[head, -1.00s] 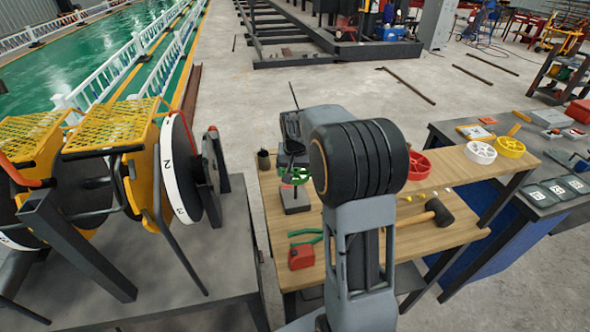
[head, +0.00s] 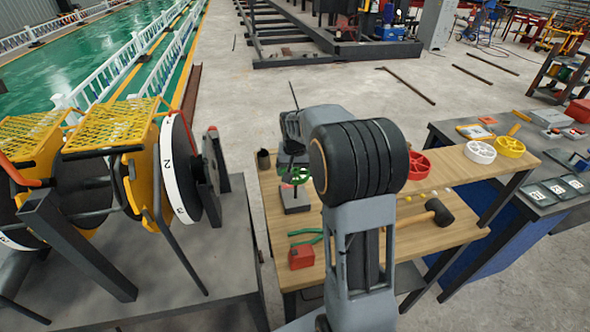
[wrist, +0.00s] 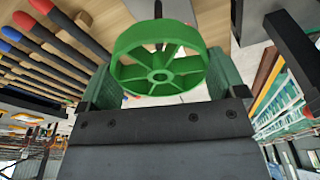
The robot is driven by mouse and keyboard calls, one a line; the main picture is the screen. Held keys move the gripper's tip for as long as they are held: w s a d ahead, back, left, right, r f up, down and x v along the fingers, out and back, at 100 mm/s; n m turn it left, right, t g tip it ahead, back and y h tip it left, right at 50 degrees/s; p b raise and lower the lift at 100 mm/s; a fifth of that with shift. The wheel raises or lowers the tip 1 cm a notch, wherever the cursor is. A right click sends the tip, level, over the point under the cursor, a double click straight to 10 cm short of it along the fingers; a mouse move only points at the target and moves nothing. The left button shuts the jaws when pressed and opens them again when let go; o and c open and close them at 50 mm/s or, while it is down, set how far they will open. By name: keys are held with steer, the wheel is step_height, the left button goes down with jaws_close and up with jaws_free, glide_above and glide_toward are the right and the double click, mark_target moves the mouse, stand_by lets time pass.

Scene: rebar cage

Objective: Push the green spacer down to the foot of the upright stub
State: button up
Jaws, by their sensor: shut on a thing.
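The green spacer (head: 299,175) is a spoked wheel, seen in the head view above a small grey block (head: 297,199) on the wooden bench. It fills the upper middle of the wrist view (wrist: 160,88). My gripper (wrist: 160,85) is shut on it, with one finger at each side of its rim. A short dark stretch of the upright stub (head: 296,187) shows between the spacer and the block. A dark rod end (wrist: 158,10) also shows beyond the rim in the wrist view. The spacer is apart from the block. My arm hides part of the bench.
A red box (head: 301,257) and green-handled pliers lie at the bench's front left. A black mallet (head: 438,212) lies to the right. Red, white (head: 480,152) and yellow (head: 510,147) wheels lie at the back right. A dark cup (head: 263,159) stands at the left edge.

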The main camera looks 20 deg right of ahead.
mark_target(295, 175)
steer(key=shift+f+b, duration=2.95)
steer(key=shift+f, duration=1.1)
steer(key=o, duration=0.7)
steer(key=shift+o, duration=0.2)
steer(key=shift+r, duration=0.1)
steer(key=r, duration=0.4)
steer(key=s+r, duration=0.1)
steer(key=r, duration=0.4)
steer(key=s+a+r, duration=0.1)
steer(key=r, duration=0.3)
steer(key=shift+r, duration=0.3)
steer(key=shift+w, duration=0.15)
steer(key=s+a+f+n, duration=0.1)
steer(key=s+a+f, duration=0.1)
steer(key=s, duration=0.4)
steer(key=s+a+f+n+t, duration=0.1)
steer(key=s+a+f+n, duration=0.1)
steer(key=s+a, duration=0.2)
steer(key=s+a+f+n, duration=0.2)
steer(key=s+a+f, duration=0.1)
steer(key=s, duration=0.6)
steer(key=shift+s+a+f+t+y, duration=0.1)
steer(key=shift+s+t+y, duration=0.2)
steer(key=shift+s+y, duration=0.1)
steer(key=shift+a+r+n, duration=0.3)
steer(key=shift+r, duration=0.2)
